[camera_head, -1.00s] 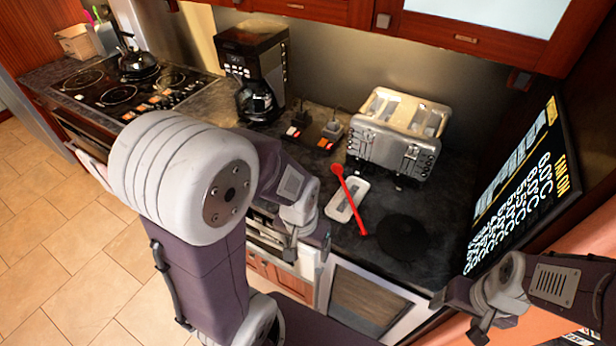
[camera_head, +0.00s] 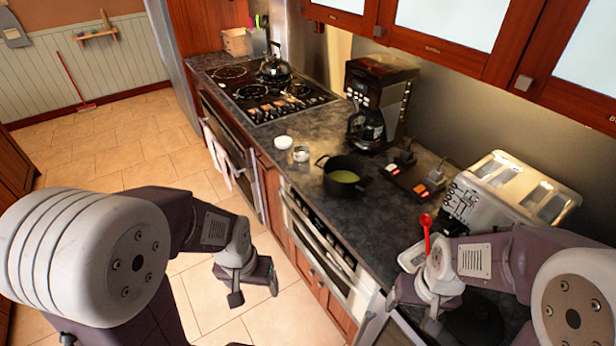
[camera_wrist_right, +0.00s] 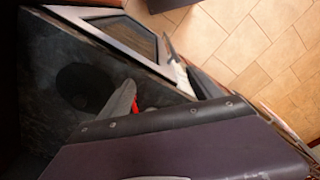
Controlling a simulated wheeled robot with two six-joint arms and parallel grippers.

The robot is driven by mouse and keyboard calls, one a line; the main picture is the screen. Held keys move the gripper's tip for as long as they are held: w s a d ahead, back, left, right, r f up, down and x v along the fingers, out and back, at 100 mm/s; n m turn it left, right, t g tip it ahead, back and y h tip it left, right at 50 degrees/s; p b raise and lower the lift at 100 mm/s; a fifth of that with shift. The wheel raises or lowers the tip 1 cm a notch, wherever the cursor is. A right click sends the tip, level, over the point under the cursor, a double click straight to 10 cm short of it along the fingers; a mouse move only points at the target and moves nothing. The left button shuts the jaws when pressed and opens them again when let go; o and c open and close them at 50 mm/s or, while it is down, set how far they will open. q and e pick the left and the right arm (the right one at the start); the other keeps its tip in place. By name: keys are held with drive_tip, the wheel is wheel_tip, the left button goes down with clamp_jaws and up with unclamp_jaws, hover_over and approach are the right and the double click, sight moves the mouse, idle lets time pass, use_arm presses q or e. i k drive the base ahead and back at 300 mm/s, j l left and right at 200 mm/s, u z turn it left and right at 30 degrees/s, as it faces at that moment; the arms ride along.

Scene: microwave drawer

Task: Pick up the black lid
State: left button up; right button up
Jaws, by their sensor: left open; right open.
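The black lid (camera_head: 478,322) is a dark round disc on the dark counter, partly hidden by my right arm in the head view. It also shows as a dark disc in the right wrist view (camera_wrist_right: 80,88). My right gripper (camera_head: 412,312) is open, left of the lid near the counter's front edge. It looks empty and apart from the lid; its height above the counter is hard to tell. My left gripper (camera_head: 254,294) is open and empty in front of the counter, over the tiled floor, far from the lid.
A red spoon (camera_head: 427,228) and white tray (camera_head: 411,256) lie close behind my right gripper. A toaster (camera_head: 510,195) stands behind them. A black pot (camera_head: 345,178) with yellowish contents, a coffee maker (camera_head: 376,100) and small white bowls (camera_head: 283,142) stand further left.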

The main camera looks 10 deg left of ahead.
sight(477, 322)
drive_tip(key=i+j+z, duration=0.1)
drive_tip(key=z, duration=0.3)
drive_tip(key=i+j+z, duration=0.15)
drive_tip(key=z, duration=0.2)
drive_tip(key=i+j+z, duration=0.1)
drive_tip(key=j+z, duration=0.15)
drive_tip(key=z, duration=0.15)
